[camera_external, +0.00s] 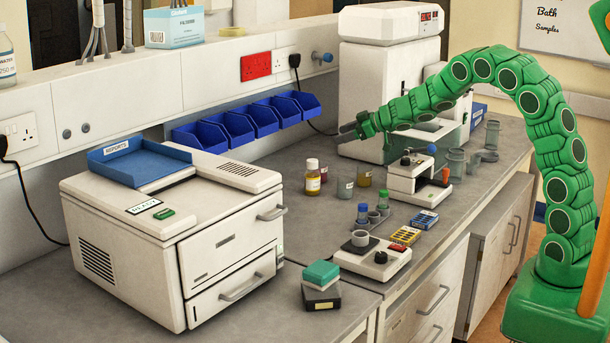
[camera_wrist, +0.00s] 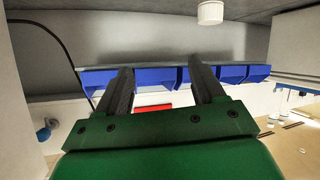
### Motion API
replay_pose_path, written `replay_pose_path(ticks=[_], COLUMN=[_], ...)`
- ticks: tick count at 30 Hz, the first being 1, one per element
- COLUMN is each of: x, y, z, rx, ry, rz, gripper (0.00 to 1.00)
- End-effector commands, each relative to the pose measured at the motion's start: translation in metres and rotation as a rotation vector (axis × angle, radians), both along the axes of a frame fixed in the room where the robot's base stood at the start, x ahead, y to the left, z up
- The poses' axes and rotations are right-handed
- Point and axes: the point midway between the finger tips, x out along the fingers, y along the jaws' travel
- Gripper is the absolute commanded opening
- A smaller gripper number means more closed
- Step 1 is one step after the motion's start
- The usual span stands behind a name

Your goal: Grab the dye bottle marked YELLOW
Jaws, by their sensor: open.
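A small bottle with yellow-brown liquid, a white cap and a pale label (camera_external: 313,178) stands upright on the grey bench, right of the white printer-like machine. Its label is too small to read. A jar of yellowish liquid (camera_external: 365,176) stands to its right, with a pale jar (camera_external: 345,187) between them. My gripper (camera_external: 352,132) is in the air above and behind these, in front of the large white instrument. In the wrist view my gripper (camera_wrist: 162,86) has its two dark fingers apart with nothing between them.
Blue bins (camera_external: 240,126) line the back wall. The white machine (camera_external: 175,230) fills the left bench. A small white device (camera_external: 418,180), a stirrer-like device (camera_external: 372,258) and several beakers crowd the right. Some bare bench (camera_external: 300,225) lies before the bottle.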

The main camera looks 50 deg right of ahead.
Motion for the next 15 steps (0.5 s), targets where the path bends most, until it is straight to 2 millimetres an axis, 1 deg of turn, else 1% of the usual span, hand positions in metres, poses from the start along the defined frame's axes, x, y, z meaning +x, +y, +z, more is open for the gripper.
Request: replay_pose_path(ticks=[1,3,6,10,15], x=[0.005,0.007,0.008,0.006,0.007], y=[0.008,0.02,0.035,0.046,0.054], z=[-0.009,-0.021,-0.035,-0.046,-0.051], rx=[0.024,0.06,0.104,0.144,0.163], ry=[-0.001,0.004,0.013,0.024,0.029], rz=[0.047,0.108,0.183,0.241,0.27], gripper=[0.68,0.68,0.68,0.68,0.68])
